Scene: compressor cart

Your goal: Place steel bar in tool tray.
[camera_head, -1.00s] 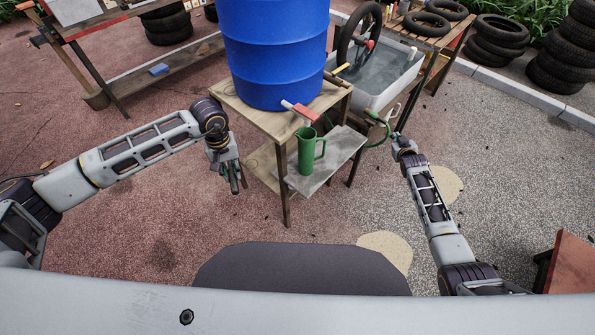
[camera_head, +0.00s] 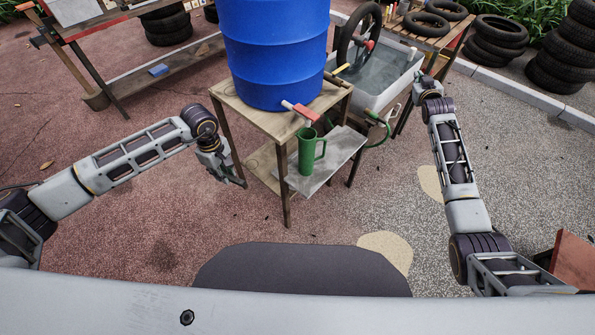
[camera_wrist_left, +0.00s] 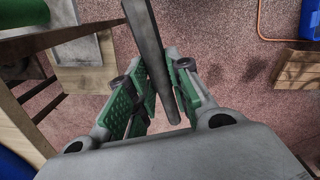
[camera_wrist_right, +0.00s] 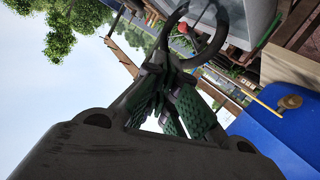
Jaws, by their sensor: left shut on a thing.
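My left gripper (camera_head: 228,172) is in front of the wooden stand's left side. In the left wrist view its green-padded fingers (camera_wrist_left: 158,95) are shut on the grey steel bar (camera_wrist_left: 148,45), a long flat piece that reaches past the top edge of that view. In the head view the bar is hardly discernible at the fingers. My right gripper (camera_head: 428,82) is by the right end of the white water tub. In the right wrist view its fingers (camera_wrist_right: 170,85) come together at the tips with nothing visible between them. I cannot make out a tool tray for certain.
A blue barrel (camera_head: 275,45) with a red tap stands on the wooden stand (camera_head: 240,105). A green jug (camera_head: 308,150) stands on its grey lower shelf (camera_head: 338,155). The water tub (camera_head: 385,85) holds a black wheel (camera_head: 358,40). A workbench (camera_head: 130,75) is at upper left. Open floor lies before me.

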